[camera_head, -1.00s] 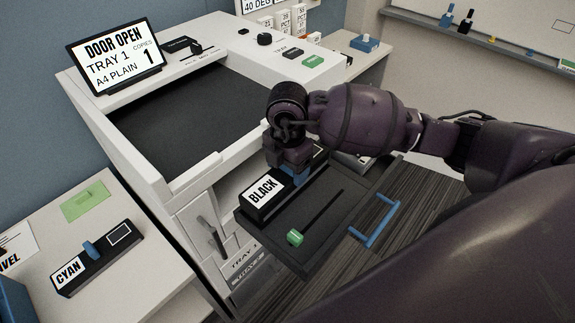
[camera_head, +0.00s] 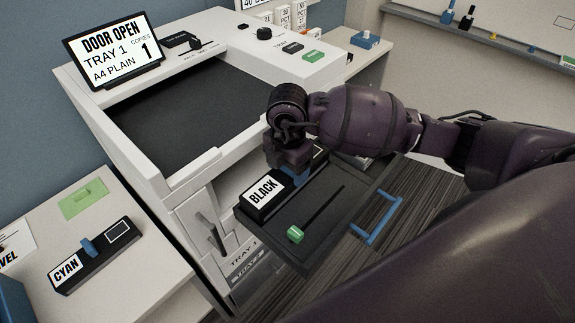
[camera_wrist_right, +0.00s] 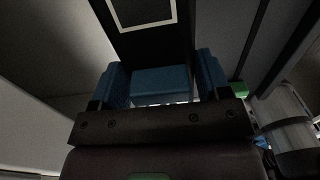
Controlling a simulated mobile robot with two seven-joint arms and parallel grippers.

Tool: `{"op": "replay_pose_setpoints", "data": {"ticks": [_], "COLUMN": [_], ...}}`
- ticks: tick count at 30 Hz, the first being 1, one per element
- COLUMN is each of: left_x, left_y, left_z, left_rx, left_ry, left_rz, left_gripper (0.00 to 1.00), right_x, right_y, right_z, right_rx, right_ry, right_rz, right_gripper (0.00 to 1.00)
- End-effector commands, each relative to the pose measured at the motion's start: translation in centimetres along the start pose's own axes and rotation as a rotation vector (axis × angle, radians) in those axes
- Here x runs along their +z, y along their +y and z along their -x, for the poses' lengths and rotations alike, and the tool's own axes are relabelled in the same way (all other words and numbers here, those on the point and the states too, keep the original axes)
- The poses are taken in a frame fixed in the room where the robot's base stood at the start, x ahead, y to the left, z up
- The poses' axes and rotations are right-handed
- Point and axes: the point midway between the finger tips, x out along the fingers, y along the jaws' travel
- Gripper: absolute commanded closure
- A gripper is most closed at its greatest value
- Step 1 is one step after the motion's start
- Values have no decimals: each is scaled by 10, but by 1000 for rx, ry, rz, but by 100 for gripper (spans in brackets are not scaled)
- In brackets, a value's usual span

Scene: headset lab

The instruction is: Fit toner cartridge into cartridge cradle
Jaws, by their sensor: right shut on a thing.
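The black toner cartridge (camera_head: 262,194) has a white BLACK label on its near end. It lies lengthwise at the left side of the dark pull-out tray, the cartridge cradle (camera_head: 318,221), in front of the printer's open door. My right gripper (camera_head: 293,176) is over the cartridge, pointing down, shut on its blue grip. In the right wrist view, both blue fingertips (camera_wrist_right: 164,88) flank the blue grip (camera_wrist_right: 160,84), with the dark cartridge body beyond. The cartridge's underside is hidden, so I cannot tell whether it is fully seated. My left gripper is out of view.
The cradle carries a green tab (camera_head: 295,234) by a slot and a blue handle (camera_head: 377,217) at its right edge. A CYAN cartridge (camera_head: 93,257) lies on the left table, near a green card (camera_head: 84,199). The printer (camera_head: 150,182) stands behind; my right arm covers the right side.

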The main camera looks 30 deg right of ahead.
Motion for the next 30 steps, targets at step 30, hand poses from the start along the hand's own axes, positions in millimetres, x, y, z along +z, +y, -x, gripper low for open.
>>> {"op": "replay_pose_setpoints", "data": {"ticks": [30], "left_x": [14], "left_y": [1], "left_z": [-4], "left_rx": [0], "left_ry": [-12], "left_rz": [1], "left_gripper": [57], "right_x": [0], "right_y": [0], "right_z": [-19], "right_rx": [1], "right_ry": [0], "right_rz": [0], "right_gripper": [75]}}
